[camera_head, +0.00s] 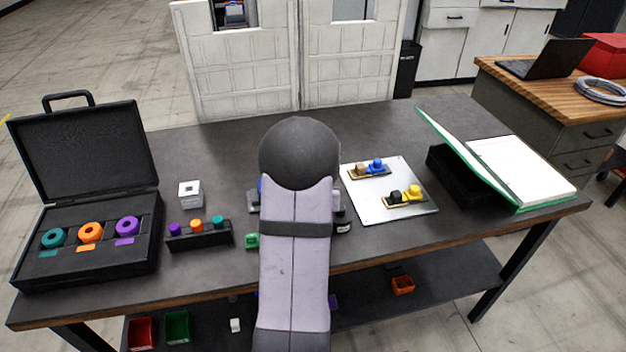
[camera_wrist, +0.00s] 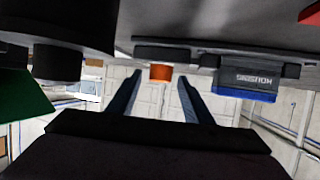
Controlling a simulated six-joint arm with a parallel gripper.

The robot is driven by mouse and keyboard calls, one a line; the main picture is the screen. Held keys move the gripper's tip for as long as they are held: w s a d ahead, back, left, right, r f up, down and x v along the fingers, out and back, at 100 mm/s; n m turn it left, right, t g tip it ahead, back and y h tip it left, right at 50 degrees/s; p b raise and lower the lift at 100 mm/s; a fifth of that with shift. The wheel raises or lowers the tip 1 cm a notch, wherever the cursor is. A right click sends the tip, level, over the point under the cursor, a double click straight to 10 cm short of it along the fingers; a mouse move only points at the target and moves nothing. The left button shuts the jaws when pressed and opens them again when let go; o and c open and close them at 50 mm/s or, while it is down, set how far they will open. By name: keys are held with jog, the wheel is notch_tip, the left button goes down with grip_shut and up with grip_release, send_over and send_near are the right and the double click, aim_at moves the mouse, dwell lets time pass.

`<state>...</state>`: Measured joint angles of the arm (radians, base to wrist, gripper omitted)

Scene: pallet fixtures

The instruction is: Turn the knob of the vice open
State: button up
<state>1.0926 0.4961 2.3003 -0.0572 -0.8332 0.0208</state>
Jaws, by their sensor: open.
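In the head view my arm covers the middle of the table, and the vice there is mostly hidden. Only small dark and bluish parts (camera_head: 253,200) show left of the arm. My gripper (camera_wrist: 159,82) is in the wrist view, its two dark fingers apart and nothing held. A small orange-red piece (camera_wrist: 160,72) appears between the fingertips; it may be the knob, but I cannot tell whether the fingers reach around it. Right of the fingers is a blue block (camera_wrist: 245,94) with a dark label reading "HOUSING", upside down, against a grey fixture part (camera_wrist: 218,60).
An open black case (camera_head: 80,255) with coloured rings stands at the left. Near it are a white cube (camera_head: 190,194) and a black peg rack (camera_head: 200,238). A green piece (camera_head: 252,241) lies beside my arm.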

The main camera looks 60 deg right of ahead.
jog(key=shift+w+d, duration=0.1)
jog(key=shift+d, duration=0.05)
jog(key=c, duration=1.1)
jog(key=shift+o, duration=0.2)
